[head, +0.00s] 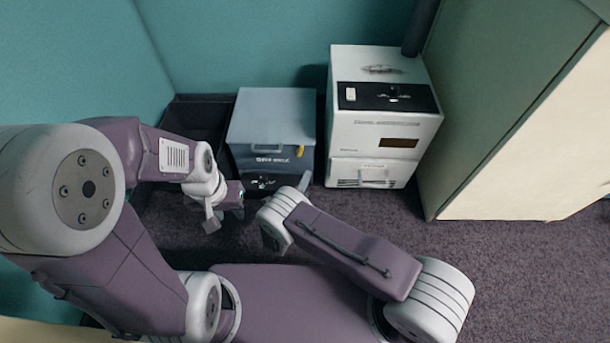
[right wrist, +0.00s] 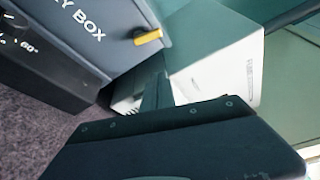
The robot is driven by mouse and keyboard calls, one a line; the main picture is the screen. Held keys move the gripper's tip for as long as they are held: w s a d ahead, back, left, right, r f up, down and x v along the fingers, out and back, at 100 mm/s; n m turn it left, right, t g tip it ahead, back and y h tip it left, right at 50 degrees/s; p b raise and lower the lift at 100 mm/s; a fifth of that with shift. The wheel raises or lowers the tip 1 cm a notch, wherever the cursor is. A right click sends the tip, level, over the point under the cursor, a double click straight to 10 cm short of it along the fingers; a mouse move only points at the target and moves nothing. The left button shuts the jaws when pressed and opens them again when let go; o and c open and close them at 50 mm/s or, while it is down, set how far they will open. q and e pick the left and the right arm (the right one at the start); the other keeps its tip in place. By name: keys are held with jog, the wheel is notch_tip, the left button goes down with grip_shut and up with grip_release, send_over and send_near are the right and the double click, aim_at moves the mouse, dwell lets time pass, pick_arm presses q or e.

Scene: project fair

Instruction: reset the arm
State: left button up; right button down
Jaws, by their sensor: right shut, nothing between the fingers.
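My left gripper (head: 222,208) is in front of the grey-blue box, low over the carpet. It is small and angled away in the head view, so its finger gap is unclear. My right arm comes in from the lower right, and its wrist ends in front of the box's right side. The right gripper's fingers are mostly hidden behind the wrist there. In the right wrist view the dark body of my right gripper (right wrist: 180,150) fills the bottom; it is shut, with nothing seen held.
A grey-blue box (head: 272,115) with a yellow tab sits on a dark base with a dial (right wrist: 35,75). A white machine (head: 385,120) stands right of it; a dark open bin (head: 195,115) is left. A cream cabinet (head: 525,150) bounds the right. Carpet (head: 520,270) is clear at right.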

dwell(0.5)
jog(key=s+d+r+m+g+h+p, duration=0.3)
jog(key=d+r+m+g, duration=0.35)
jog(key=d+m, duration=0.25)
jog(key=s+d+r+m+g+h+p, duration=0.25)
jog(key=d+r+m+g, duration=0.25)
jog(key=d+r+m, duration=0.3)
jog(key=s+d+r+m+g+y+p, duration=0.1)
jog(key=s+r+m+g+y+p, duration=0.2)
jog(key=s+m, duration=0.4)
jog(key=s+d+r+m+g+y, duration=0.25)
jog(key=s+r+m+y, duration=0.2)
jog(key=m, duration=0.45)
jog(key=s+a+r+m+t+y+p, duration=0.1)
jog(key=r+m+p, duration=0.5)
jog(key=r+p, duration=1.4)
jog(key=s+a+r+m+t+y+p, duration=0.1)
jog(key=r+m+p, duration=0.6)
jog(key=r+p, duration=1.3)
notch_tip(320, 180, up, 5)
jog(key=shift+s+a+f+t+y+p, duration=0.1)
jog(key=shift+s+a+t+y+p, duration=0.2)
jog(key=shift+s+a+y, duration=0.65)
jog(key=shift+w+d, duration=0.15)
jog(key=shift+d, duration=0.05)
